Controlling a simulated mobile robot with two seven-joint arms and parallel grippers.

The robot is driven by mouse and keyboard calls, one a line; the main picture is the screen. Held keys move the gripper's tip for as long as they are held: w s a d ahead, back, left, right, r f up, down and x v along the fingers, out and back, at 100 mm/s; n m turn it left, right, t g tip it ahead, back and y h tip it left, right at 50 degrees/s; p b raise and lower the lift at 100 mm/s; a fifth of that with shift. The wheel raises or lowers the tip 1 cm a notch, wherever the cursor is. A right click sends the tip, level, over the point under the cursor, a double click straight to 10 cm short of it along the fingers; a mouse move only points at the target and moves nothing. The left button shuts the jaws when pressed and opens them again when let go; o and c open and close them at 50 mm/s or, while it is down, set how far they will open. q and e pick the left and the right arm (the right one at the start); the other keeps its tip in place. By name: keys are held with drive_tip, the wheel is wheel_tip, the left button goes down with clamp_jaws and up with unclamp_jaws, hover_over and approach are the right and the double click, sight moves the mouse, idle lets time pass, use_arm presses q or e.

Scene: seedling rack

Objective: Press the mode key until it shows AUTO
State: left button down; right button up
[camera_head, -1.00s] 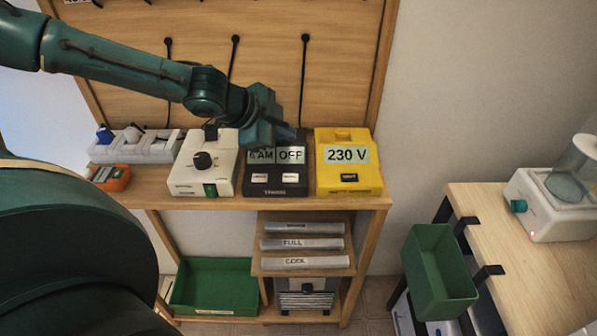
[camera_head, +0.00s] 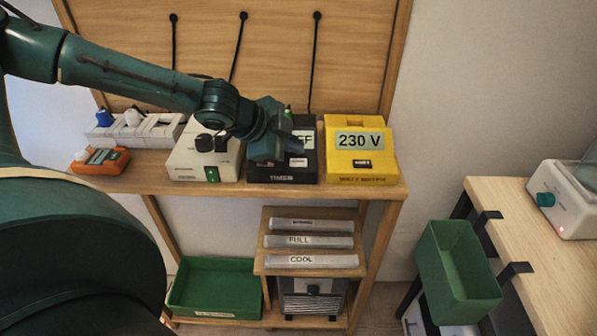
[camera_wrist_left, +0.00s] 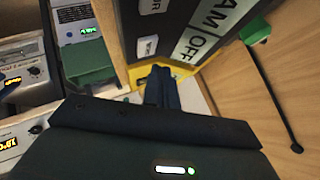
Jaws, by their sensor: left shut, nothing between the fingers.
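The black timer box (camera_head: 282,176) stands on the shelf, marked TIMER on its front. In the head view my left gripper (camera_head: 280,146) is over it and hides its left display and left key. The end of the word OFF shows on the right display (camera_head: 303,140), with a white key (camera_head: 298,162) below it. In the left wrist view the displays (camera_wrist_left: 205,35) read AM and OFF. A white key (camera_wrist_left: 148,47) lies just beyond my shut, empty fingers (camera_wrist_left: 163,85); I cannot tell whether they touch the box. My right gripper is not in view.
A white box with a black knob (camera_head: 205,165) stands left of the timer and a yellow 230 V box (camera_head: 360,172) right of it, both close. An orange device (camera_head: 100,162) and a power strip are farther left. A wooden back panel (camera_head: 275,60) rises behind.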

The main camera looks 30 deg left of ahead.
use_arm(q)
drive_tip(key=shift+f, duration=0.4)
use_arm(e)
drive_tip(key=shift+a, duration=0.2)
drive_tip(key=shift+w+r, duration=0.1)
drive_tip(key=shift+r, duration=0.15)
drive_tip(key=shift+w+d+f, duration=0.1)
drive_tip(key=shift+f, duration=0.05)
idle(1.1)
use_arm(q)
drive_tip(key=shift+f+b, duration=0.2)
drive_tip(key=shift+b, duration=0.15)
drive_tip(key=shift+f, duration=0.2)
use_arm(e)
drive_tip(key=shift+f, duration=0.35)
